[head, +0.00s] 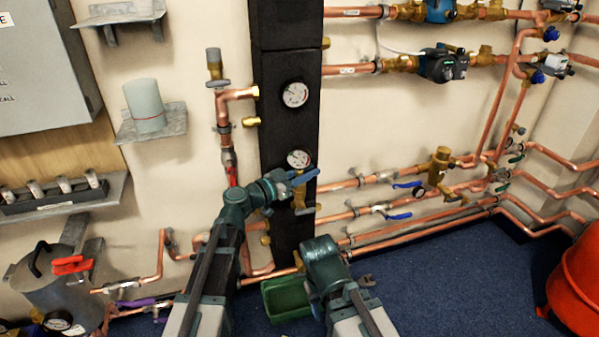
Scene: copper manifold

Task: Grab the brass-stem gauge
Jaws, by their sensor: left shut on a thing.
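A round white-faced gauge (298,158) is at the lower part of the black column, with a brass stem (299,196) below it. My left gripper (290,186) is at this stem, just under the dial, and appears shut on it. A blue lever (304,177) crosses at the same place, and the fingertips are partly hidden there. A second white-faced gauge (295,94) is higher on the column, apart from the gripper. My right gripper (364,281) is low, over the blue floor near the pipes. Its jaws are too small to read.
Copper pipes with blue-handled valves (398,216) run along the wall to the right. A green bin (285,298) stands on the floor between my arms. A red container (577,288) is at the far right. A shelf with a grey-green cylinder (145,104) is at left.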

